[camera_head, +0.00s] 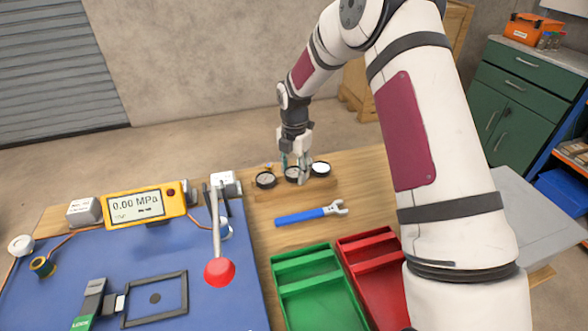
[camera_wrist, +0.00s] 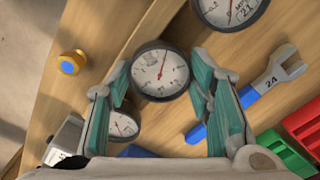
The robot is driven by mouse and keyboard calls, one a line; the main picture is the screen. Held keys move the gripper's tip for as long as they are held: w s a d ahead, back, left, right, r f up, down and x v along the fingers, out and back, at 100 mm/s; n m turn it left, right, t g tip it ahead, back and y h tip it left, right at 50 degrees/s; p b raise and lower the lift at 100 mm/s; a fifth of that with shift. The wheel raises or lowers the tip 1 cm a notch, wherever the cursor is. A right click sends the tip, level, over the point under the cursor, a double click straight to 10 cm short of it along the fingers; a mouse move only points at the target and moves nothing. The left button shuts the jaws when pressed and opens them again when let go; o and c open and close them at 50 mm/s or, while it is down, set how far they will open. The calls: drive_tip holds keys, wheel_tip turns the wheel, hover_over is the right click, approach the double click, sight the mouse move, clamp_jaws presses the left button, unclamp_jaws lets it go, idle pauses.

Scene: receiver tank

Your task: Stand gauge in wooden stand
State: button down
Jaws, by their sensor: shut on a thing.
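My gripper (camera_head: 298,163) points down over the wooden stand (camera_head: 325,187) at the back of the wooden table. It is shut on the middle gauge (camera_head: 292,174), a round white dial with a dark rim. In the wrist view this gauge (camera_wrist: 161,72) lies between the teal finger pads of my gripper (camera_wrist: 160,82). A second gauge (camera_head: 265,180) is on its left and a third gauge (camera_head: 320,169) on its right, all in one row. I cannot tell whether the held gauge is fully seated, as its lower part is hidden.
A blue wrench (camera_head: 305,215) lies in front of the stand. Green (camera_head: 315,290) and red (camera_head: 375,265) trays stand nearer. At left, a blue mat (camera_head: 90,260) carries a yellow pressure display (camera_head: 145,204) and a red-knobbed lever (camera_head: 219,271). A small yellow-blue fitting (camera_wrist: 70,64) is behind the stand.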

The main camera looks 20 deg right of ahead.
sight(294, 171)
drive_tip(key=c, duration=0.8)
unclamp_jaws()
drive_tip(key=shift+f, duration=0.1)
drive_tip(key=s+r+m, duration=0.3)
drive_tip(key=s+r, duration=0.1)
drive_tip(key=r, duration=0.7)
drive_tip(key=s+r+m, duration=0.2)
drive_tip(key=s+r, duration=0.2)
drive_tip(key=r, duration=0.6)
drive_tip(key=s+r+m+t, duration=0.1)
drive_tip(key=s+r+m, duration=0.4)
drive_tip(key=s, duration=0.5)
drive_tip(key=s+r+m+t, duration=0.1)
drive_tip(key=s+r+m, duration=0.2)
drive_tip(key=s+m, duration=0.6)
drive_tip(key=s+f+m+t, duration=0.1)
drive_tip(key=s+m, duration=0.5)
drive_tip(key=s, duration=0.6)
drive_tip(key=shift+d+f+t, duration=0.15)
drive_tip(key=shift+f+t, duration=0.15)
drive_tip(key=shift+f, duration=0.45)
